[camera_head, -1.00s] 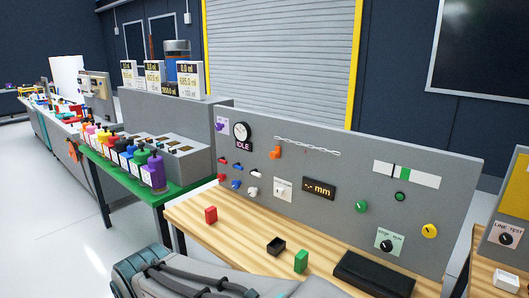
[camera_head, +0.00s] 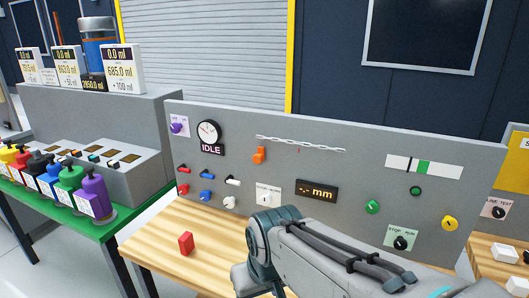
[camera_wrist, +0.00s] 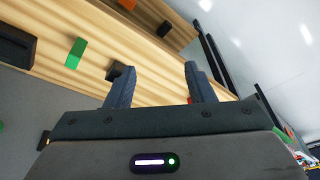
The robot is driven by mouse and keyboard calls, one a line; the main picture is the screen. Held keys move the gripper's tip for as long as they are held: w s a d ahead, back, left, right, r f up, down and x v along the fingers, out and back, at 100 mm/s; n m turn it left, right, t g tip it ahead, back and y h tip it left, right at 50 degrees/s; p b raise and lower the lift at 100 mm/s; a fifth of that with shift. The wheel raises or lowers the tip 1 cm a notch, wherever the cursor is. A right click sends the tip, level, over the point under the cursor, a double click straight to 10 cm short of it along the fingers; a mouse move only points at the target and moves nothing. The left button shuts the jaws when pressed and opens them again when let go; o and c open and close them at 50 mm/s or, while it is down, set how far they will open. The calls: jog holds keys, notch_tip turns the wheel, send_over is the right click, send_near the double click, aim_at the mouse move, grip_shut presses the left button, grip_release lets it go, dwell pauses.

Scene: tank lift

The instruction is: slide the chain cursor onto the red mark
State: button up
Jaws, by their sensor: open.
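The orange chain cursor (camera_head: 259,155) hangs at the left part of a pale chain (camera_head: 315,146) on the grey upright panel. A small red mark (camera_head: 298,150) shows just under the chain, to the right of the cursor and apart from it. My gripper (camera_wrist: 160,70) is open and empty in the wrist view, with the wooden bench top beyond its fingers. In the head view my arm reaches across the bench front, below the chain, and the fingertips cannot be made out. The cursor does not show in the wrist view.
A red block (camera_head: 186,243) lies on the bench (camera_head: 150,250). In the wrist view a green block (camera_wrist: 75,53), a small black box (camera_wrist: 117,71) and a dark tray (camera_wrist: 14,45) lie on it.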

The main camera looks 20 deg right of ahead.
jog(key=w+a+t+y+b, duration=0.2)
jog(key=w+a+t+b, duration=0.15)
jog(key=w, duration=0.75)
jog(key=m+t+h+b, duration=0.6)
jog(key=m+h+b, duration=0.25)
jog(key=h, duration=0.65)
send_near(256, 159)
jog(key=shift+m, duration=0.25)
jog(key=x, duration=1)
jog(key=shift+w+d+r, duration=0.1)
jog(key=shift+w+d, duration=0.1)
jog(key=shift+d, duration=0.1)
